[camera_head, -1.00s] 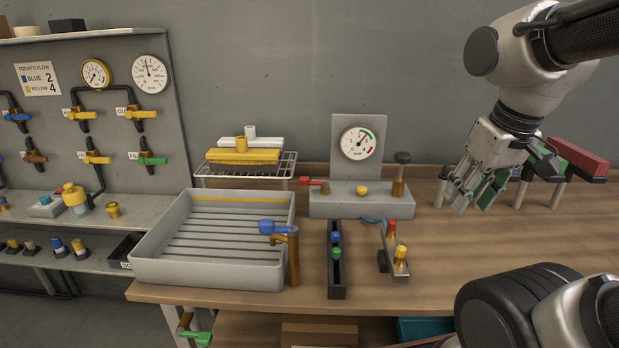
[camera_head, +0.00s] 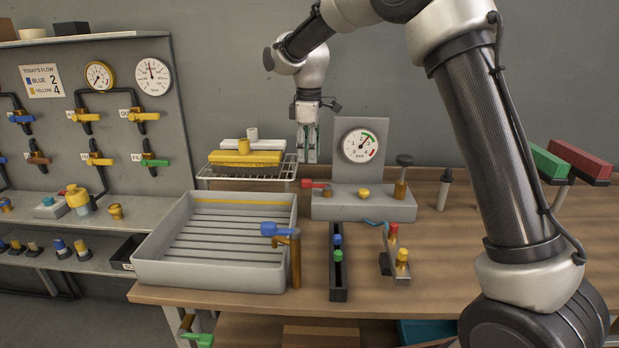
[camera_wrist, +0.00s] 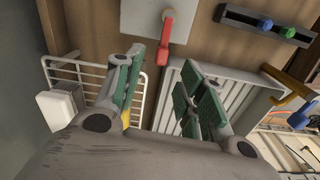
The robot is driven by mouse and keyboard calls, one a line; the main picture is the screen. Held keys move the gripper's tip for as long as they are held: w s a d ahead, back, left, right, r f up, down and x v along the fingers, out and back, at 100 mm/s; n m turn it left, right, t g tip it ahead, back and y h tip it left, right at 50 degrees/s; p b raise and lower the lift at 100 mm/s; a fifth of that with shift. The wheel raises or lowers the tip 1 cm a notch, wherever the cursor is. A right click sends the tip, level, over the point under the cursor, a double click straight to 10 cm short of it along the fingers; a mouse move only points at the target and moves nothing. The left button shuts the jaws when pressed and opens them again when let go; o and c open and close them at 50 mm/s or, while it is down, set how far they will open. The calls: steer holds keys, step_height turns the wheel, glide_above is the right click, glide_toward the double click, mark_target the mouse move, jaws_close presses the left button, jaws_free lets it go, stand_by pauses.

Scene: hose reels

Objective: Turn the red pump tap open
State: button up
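The red pump tap (camera_head: 316,184) is a small red lever at the left end of the grey pump block (camera_head: 340,207), on the table. It also shows in the wrist view (camera_wrist: 165,40), its lever pointing toward the space between my fingers. My gripper (camera_head: 307,158) hangs pointing down just above and behind the red tap, apart from it. In the wrist view my gripper (camera_wrist: 163,68) is open, its green-padded fingers spread with nothing between them.
A gauge (camera_head: 360,146) on an upright plate and a dark-topped plunger (camera_head: 402,176) stand on the pump block. A wire rack (camera_head: 215,172) is close to my gripper's left. A grey tray (camera_head: 160,270) with a blue tap (camera_head: 275,229) is in front.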

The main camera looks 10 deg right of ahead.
mark_target(309, 180)
steer(key=shift+s+f+n, duration=0.1)
steer(key=shift+f+n, duration=0.3)
steer(key=shift+n, duration=0.1)
step_height(309, 180, down, 7)
steer(key=shift+f, duration=0.2)
steer(key=shift+c, duration=0.3)
jaws_close()
